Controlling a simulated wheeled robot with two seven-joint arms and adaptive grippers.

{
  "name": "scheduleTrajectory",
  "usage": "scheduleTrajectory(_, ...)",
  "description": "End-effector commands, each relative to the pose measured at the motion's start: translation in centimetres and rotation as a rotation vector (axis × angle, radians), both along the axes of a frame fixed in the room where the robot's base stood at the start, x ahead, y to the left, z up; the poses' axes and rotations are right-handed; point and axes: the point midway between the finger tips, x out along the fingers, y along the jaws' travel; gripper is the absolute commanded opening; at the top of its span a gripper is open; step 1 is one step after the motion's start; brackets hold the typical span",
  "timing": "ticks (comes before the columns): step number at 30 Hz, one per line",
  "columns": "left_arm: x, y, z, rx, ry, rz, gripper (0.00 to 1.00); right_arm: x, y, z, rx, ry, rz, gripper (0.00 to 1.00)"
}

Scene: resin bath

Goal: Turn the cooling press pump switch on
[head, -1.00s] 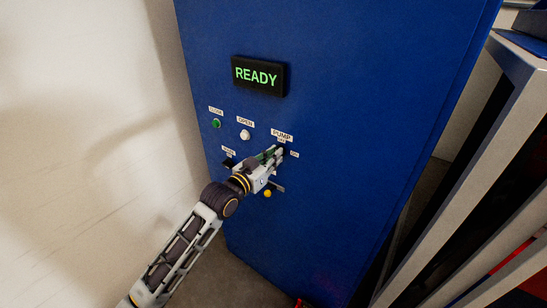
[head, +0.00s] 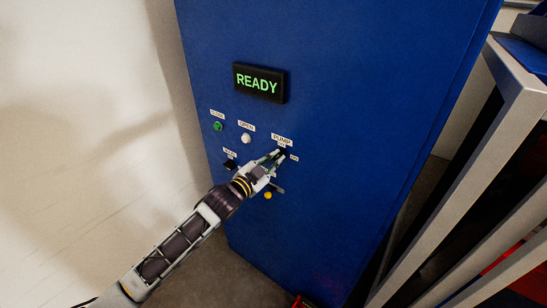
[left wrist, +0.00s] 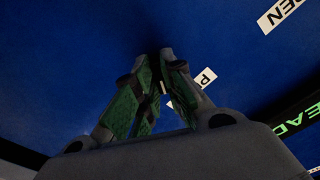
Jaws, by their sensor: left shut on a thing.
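The blue cabinet (head: 350,150) carries the pump switch (head: 287,153), a small dark knob under the white PUMP label (head: 282,141). Small position labels stand above it and to its right; the right one (head: 294,158) looks like ON, but is tiny. My left gripper (head: 280,155) reaches in from the lower left, with its fingertips shut on the switch. The fingers hide most of the knob, so its exact angle cannot be told. In the left wrist view the green-padded fingers (left wrist: 160,62) converge on a dark piece against the blue panel. My right gripper is not in view.
A READY display (head: 258,82) sits above. A green button (head: 217,127), a white button (head: 246,138), a black switch (head: 230,165) and a yellow button (head: 268,195) are close by. A pale wall lies left; a metal frame (head: 480,170) stands right.

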Motion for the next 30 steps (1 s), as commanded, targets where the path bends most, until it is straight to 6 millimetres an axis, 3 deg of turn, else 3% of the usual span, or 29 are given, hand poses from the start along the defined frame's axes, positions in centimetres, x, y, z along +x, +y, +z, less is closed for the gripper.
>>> scheduleTrajectory(8, 0.0, 0.0, 0.2, 0.215, -0.153, -0.001, 0.00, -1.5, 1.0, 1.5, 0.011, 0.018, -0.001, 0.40)
scheduleTrajectory(15, 0.1, 0.1, 0.2, 0.399, -0.288, 0.000, 0.00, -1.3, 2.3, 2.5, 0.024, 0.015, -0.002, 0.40)
scheduleTrajectory(30, 0.1, 0.1, 0.2, 0.726, -0.526, 0.000, 0.00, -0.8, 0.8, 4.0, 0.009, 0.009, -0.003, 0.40)
